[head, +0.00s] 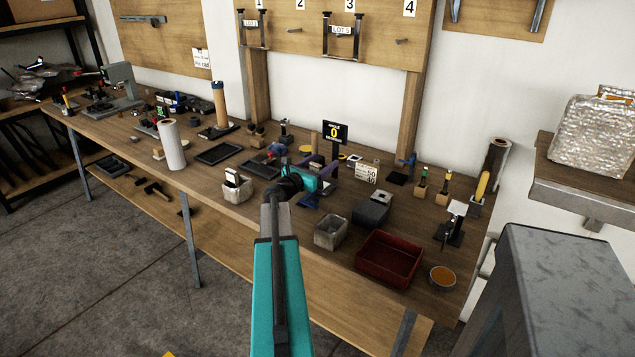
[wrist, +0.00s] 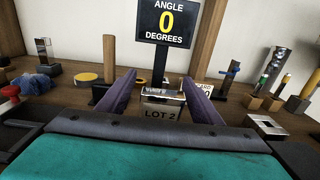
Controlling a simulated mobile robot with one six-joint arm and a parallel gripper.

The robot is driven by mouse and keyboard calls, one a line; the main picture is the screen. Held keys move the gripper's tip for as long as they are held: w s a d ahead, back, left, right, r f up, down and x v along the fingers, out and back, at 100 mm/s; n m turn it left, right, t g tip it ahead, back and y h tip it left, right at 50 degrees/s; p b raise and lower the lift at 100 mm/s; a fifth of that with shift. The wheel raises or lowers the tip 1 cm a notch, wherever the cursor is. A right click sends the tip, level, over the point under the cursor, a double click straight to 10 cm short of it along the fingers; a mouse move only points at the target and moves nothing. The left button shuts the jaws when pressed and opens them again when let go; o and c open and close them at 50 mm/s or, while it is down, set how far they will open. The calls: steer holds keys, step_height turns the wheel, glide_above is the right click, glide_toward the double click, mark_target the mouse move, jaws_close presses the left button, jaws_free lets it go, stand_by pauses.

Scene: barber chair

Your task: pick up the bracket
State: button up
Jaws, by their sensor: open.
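The bracket (wrist: 162,96) is a shiny metal piece with a white tag reading LOT 2 (wrist: 160,113). In the wrist view it shows between the two purple fingers of my gripper (wrist: 158,80), close to their tips. The fingers stand apart on either side of it, and I see no grip on it. How far the bracket is from the fingers in depth is hard to tell. In the head view my gripper (head: 318,183) is over the middle of the workbench and the bracket is hidden or too small to make out.
A black sign (wrist: 166,24) reading ANGLE 0 DEGREES stands just behind the bracket. A red bin (head: 388,259), a grey bin (head: 331,232) and a dark box (head: 371,209) sit to the right. A small bin (head: 237,190) stands left. Tagged metal brackets hang on the wall board (head: 380,42).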

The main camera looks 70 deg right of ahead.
stand_by(0.5)
jaws_close()
